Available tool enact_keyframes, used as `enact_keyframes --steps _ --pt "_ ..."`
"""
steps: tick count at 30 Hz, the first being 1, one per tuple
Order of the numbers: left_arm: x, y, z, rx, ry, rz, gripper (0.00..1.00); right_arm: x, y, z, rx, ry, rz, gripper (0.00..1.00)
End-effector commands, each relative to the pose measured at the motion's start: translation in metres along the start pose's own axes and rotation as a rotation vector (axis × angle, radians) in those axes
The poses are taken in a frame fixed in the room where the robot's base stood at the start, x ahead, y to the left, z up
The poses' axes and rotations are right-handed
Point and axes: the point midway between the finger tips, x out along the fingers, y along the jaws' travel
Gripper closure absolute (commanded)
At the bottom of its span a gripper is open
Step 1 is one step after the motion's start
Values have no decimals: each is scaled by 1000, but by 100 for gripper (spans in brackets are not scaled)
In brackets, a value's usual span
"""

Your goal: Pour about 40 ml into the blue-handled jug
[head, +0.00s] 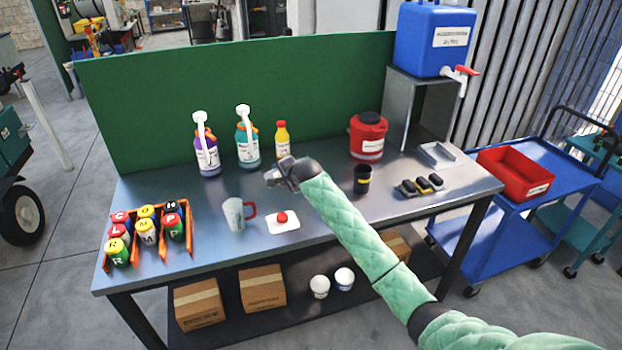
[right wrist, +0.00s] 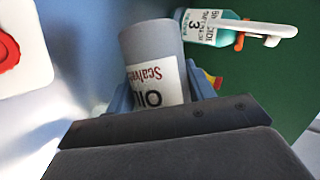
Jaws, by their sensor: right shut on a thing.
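My right gripper (head: 280,174) is above the middle of the bench, its green-sleeved arm coming in from the lower right. In the right wrist view it is shut on a grey cylindrical container (right wrist: 152,48) with a white label reading "Oil". In the head view the container is mostly hidden by the gripper. A pale jug with a red handle (head: 236,213) stands upright on the bench, left of and nearer than the gripper. I see no blue-handled jug. My left gripper is not in view.
A white pad with a red button (head: 284,220) lies beside the jug. Pump bottles (head: 207,155) (head: 247,148) and a yellow bottle (head: 282,140) stand behind. An orange rack (head: 189,232) holds several small cans. A red canister (head: 368,138) and dark cup (head: 362,180) stand right.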

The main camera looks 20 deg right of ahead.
Motion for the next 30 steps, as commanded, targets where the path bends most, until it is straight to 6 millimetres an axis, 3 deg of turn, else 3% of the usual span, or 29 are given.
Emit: enact_keyframes --steps 3,30 --pt "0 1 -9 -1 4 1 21 -1 -3 0 39 -22 -17 73" --pt "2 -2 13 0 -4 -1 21 -4 -8 0 193 -107 -79 73"
